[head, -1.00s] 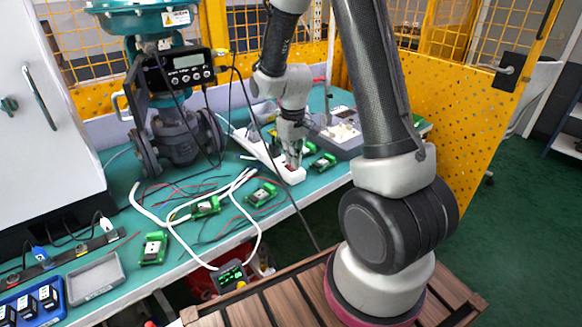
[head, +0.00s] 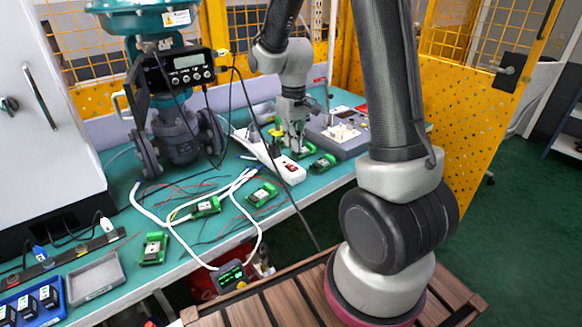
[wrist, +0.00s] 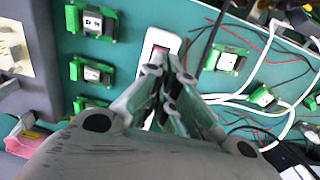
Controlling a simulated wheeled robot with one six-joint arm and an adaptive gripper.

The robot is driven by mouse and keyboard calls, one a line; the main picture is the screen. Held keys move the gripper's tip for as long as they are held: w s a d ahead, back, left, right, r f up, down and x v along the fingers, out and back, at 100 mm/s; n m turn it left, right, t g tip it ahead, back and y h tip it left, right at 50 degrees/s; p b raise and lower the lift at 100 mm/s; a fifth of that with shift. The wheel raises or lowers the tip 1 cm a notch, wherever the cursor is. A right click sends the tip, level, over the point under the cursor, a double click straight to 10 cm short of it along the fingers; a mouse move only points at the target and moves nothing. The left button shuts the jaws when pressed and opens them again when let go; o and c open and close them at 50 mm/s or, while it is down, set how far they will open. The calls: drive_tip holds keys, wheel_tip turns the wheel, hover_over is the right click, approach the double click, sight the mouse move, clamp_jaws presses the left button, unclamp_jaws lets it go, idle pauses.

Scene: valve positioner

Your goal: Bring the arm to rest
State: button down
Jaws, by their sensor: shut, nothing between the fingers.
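My gripper (head: 297,146) is at the far part of the teal bench (head: 135,240), pointing down, beside the white power strip (head: 283,167). In the wrist view my gripper (wrist: 168,82) has its fingertips together with nothing between them. I cannot tell the exact height of the fingertips above the bench. My arm rises from the wooden platform at right and bends over to the bench.
A valve with a positioner (head: 187,70) stands at the back left. Green modules (head: 262,194), white cables (head: 178,232) and thin wires lie across the bench. A grey box (head: 343,135) stands right of my gripper. A white cabinet (head: 45,120) is at left; yellow perforated panels (head: 462,120) stand behind.

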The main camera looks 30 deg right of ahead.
drive_tip(key=s+r+m+t, duration=0.1)
drive_tip(key=s+r+t, duration=0.1)
drive_tip(key=s+r, duration=0.7)
drive_tip(key=s+d+r+m+t, duration=0.1)
drive_tip(key=s+r+t, duration=0.1)
drive_tip(key=s+r, duration=0.7)
drive_tip(key=s, duration=0.4)
drive_tip(key=shift+s, duration=0.3)
